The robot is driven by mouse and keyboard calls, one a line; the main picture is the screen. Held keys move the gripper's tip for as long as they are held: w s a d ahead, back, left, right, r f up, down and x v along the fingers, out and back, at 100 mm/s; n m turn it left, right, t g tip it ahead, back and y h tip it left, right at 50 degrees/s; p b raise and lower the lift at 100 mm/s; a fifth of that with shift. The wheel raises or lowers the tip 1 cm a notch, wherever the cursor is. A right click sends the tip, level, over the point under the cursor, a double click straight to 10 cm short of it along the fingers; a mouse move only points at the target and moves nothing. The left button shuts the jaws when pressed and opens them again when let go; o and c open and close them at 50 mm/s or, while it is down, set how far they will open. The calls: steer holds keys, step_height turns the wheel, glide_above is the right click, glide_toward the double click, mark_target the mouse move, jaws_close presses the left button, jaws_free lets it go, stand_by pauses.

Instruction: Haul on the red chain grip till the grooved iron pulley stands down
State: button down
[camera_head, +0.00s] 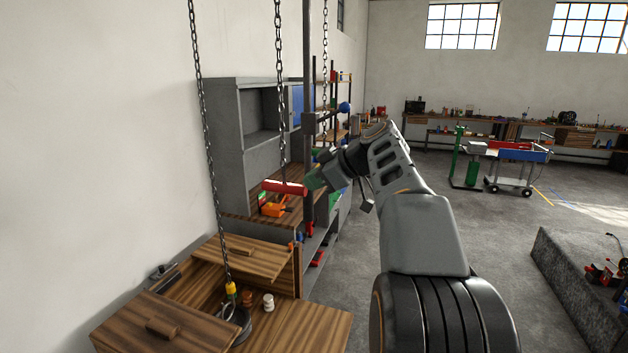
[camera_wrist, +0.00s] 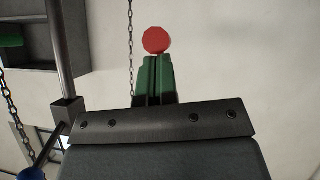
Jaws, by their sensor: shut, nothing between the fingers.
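The red chain grip (camera_head: 285,188) is a short red bar hanging level at the end of a dark chain. Its round end (camera_wrist: 156,40) shows in the wrist view, just past my fingertips. My gripper (camera_head: 312,182) has green fingers, shut and empty, at the right end of the bar. In the wrist view the fingers (camera_wrist: 156,62) are side by side; I cannot tell whether they touch the grip. The grooved iron pulley (camera_head: 238,325) appears as a dark round thing low at left, under a yellow fitting (camera_head: 231,288) on another chain, partly hidden in the bench opening.
A wooden bench (camera_head: 318,318) with raised boards surrounds the pulley. A dark upright post (camera_head: 308,75) stands beside my gripper, and another chain (camera_head: 324,85) hangs behind. A grey cabinet (camera_head: 222,125) stands against the wall. The floor to the right is open toward a trolley (camera_head: 515,168).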

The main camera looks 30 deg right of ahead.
steer(key=shift+f, duration=0.1)
step_height(320, 180, down, 27)
steer(key=b, duration=2.8)
steer(key=shift+r, duration=0.2)
steer(key=w+a+r+p+v, duration=0.1)
steer(key=r+p+v, duration=0.1)
steer(key=v, duration=1.1)
steer(key=shift+a+r+p, duration=0.25)
steer(key=shift+p, duration=0.45)
